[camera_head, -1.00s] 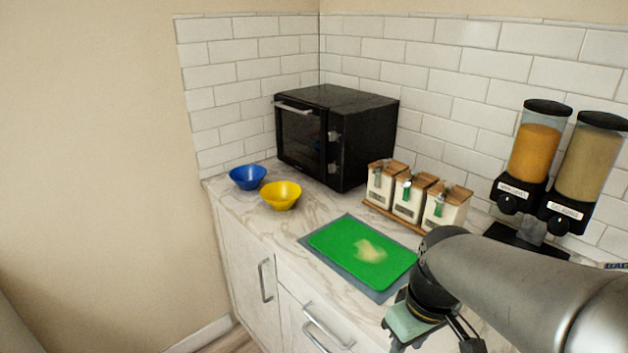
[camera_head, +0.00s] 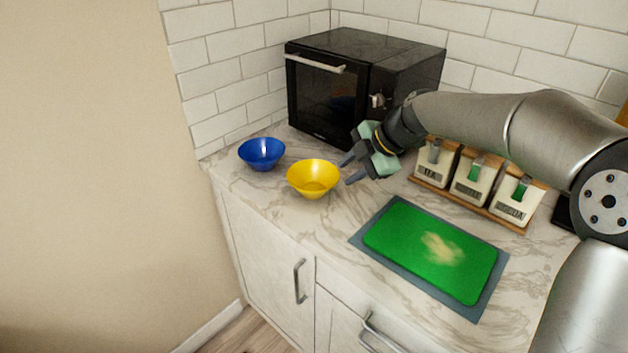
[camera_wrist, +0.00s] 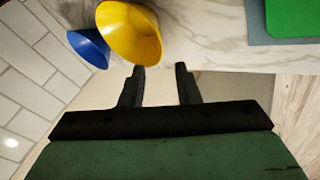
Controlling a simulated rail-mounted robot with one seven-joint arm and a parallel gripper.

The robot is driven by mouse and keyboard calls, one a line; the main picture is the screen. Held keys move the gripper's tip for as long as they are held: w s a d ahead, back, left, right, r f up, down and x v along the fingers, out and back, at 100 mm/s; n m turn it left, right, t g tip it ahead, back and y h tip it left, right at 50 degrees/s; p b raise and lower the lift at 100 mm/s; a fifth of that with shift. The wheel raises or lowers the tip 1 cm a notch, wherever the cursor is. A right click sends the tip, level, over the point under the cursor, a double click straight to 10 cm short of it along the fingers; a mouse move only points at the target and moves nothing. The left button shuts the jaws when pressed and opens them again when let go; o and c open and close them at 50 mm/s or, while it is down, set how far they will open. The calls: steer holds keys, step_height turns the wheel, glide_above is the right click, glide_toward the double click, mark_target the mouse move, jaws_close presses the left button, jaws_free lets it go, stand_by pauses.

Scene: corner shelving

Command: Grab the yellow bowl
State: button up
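The yellow bowl (camera_head: 313,180) stands upright on the marble counter, to the right of the blue bowl (camera_head: 262,153). My gripper (camera_head: 346,171) is open and empty, just right of the yellow bowl in the head view, with its fingers pointing toward the bowl. In the wrist view, the yellow bowl (camera_wrist: 130,34) is at the top, beyond the fingertips of my gripper (camera_wrist: 160,70) and mostly to their left. The fingers are spread with a gap between them, and I see no contact with the bowl. The blue bowl (camera_wrist: 90,47) is partly hidden behind the yellow one.
A black toaster oven (camera_head: 345,85) stands behind the bowls. The counter's front edge is close in front of the yellow bowl. The marble between bowl and board is clear.

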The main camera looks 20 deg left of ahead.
mark_target(327, 188)
steer(key=p+x, duration=0.1)
steer(key=x, duration=0.5)
steer(key=shift+a+f, duration=0.3)
steer(key=shift+w+p+x, duration=0.15)
steer(key=shift+p+x, duration=0.3)
steer(key=shift+x, duration=0.9)
steer(key=shift+w+p+x, duration=0.15)
steer(key=shift+p+x, duration=0.3)
steer(key=shift+x, duration=0.85)
steer(key=shift+d, duration=0.1)
jaws_close()
